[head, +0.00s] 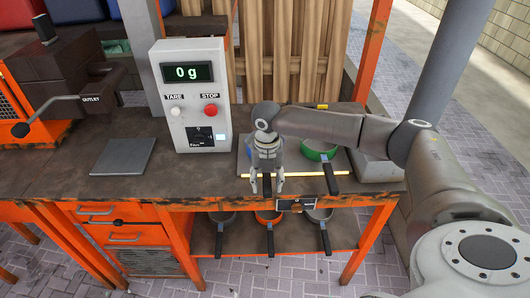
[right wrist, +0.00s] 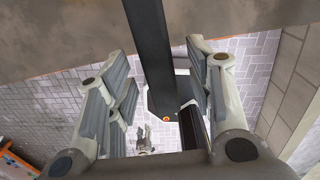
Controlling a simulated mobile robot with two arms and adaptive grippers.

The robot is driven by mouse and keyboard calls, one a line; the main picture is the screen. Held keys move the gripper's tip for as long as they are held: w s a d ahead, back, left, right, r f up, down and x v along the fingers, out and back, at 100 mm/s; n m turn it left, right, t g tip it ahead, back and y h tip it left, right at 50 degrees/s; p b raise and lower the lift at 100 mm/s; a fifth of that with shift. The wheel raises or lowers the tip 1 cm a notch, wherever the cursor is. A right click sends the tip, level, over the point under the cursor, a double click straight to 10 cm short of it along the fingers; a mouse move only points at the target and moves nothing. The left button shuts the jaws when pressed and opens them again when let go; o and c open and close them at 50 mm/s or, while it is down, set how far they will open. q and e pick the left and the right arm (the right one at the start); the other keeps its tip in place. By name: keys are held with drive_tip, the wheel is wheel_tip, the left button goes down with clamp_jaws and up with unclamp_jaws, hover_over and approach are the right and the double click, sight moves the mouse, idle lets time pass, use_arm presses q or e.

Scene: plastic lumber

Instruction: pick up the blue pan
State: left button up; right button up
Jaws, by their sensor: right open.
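My right gripper (head: 267,190) is open, with one finger on each side of the handle. The right wrist view shows the handle (right wrist: 150,45) running between the spread fingers, with visible gaps on both sides.
A green pan (head: 318,150) stands just right of the gripper, its black handle also pointing forward. A scale (head: 190,95) reading 0 g stands to the left. Several pans lie on the lower shelf (head: 290,240). An orange post (head: 375,45) rises behind right.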

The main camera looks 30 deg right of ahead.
drive_tip(key=shift+f, duration=0.85)
drive_tip(key=shift+c, duration=1.6)
drive_tip(key=c, duration=0.7)
use_arm(q)
drive_tip(key=shift+s+r, duration=0.1)
drive_tip(key=shift+s, duration=0.1)
use_arm(e)
clamp_jaws()
use_arm(q)
drive_tip(key=shift+w, duration=0.25)
use_arm(e)
drive_tip(key=shift+w+r, duration=0.1)
